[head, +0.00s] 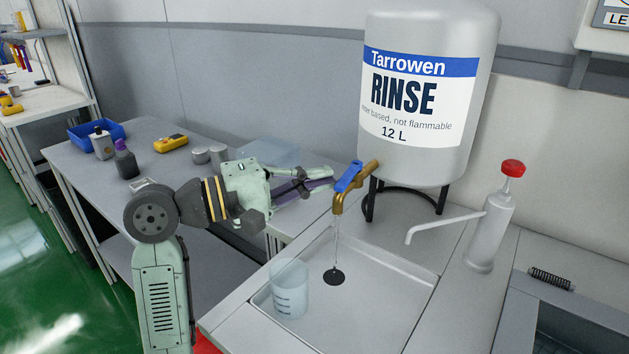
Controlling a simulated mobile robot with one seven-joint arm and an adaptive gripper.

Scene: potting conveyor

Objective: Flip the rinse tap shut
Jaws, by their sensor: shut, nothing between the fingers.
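The brass rinse tap (357,190) sticks out from the lower left of the white RINSE tank (432,100). Its blue lever (349,176) lies on top, roughly along the tap body. A thin stream of liquid runs from the spout down toward the dark drain (333,276) in the basin. My gripper (330,180) is shut and empty, with its fingertips just left of the blue lever. I cannot tell whether the tips touch the lever.
A clear graduated beaker (290,288) stands at the left of the shallow basin (395,290). A white dispenser with a red top (490,220) stands at right, its spout pointing left. A bench behind my arm holds a blue bin (97,134), bottles and a yellow meter (171,144).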

